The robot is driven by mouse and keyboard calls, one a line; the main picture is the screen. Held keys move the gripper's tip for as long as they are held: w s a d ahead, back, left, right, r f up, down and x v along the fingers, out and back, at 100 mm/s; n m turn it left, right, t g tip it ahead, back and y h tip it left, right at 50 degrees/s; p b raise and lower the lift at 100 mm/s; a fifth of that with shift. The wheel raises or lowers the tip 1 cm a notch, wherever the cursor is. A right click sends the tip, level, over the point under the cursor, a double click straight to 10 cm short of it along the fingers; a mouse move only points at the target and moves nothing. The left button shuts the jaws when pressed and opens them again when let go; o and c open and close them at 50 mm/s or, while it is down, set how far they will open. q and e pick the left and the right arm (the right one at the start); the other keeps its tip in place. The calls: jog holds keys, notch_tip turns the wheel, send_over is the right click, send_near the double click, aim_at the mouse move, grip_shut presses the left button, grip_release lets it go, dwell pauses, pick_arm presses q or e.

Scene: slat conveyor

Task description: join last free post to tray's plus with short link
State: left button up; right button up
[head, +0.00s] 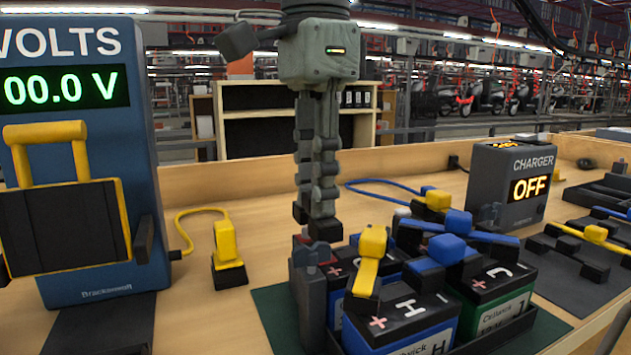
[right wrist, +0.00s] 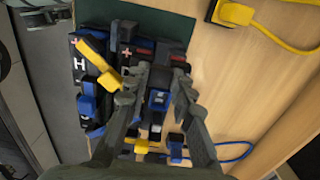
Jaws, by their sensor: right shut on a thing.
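My right gripper (head: 315,218) points straight down over the near left battery corner. It is shut on a small dark part with reddish marks, apparently the short link (head: 324,230); the fingers hide most of it. In the right wrist view the gripper (right wrist: 163,68) has this dark part at its tips. A grey upright post (head: 311,300) at the tray's left side stands just below it; I cannot tell whether they touch. Battery H (head: 405,322) carries a yellow link (head: 368,268). Battery C (head: 495,285) stands to its right, with a blue link (head: 447,249) nearby. My left gripper is not in view.
A blue meter (head: 150,200) reading 00.0 V stands at left, with a yellow-and-black probe (head: 228,255) on the bench. A charger (head: 512,185) showing OFF stands behind right. Blue cable (head: 375,185) and further yellow-topped parts (head: 590,235) lie around. Bench left of the batteries is mostly clear.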

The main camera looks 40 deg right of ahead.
jog(key=shift+f+b, duration=0.75)
jog(key=shift+f, duration=0.4)
jog(key=o, duration=1.1)
jog(key=shift+r, duration=0.1)
notch_tip(320, 180, up, 12)
jog(key=shift+f, duration=0.1)
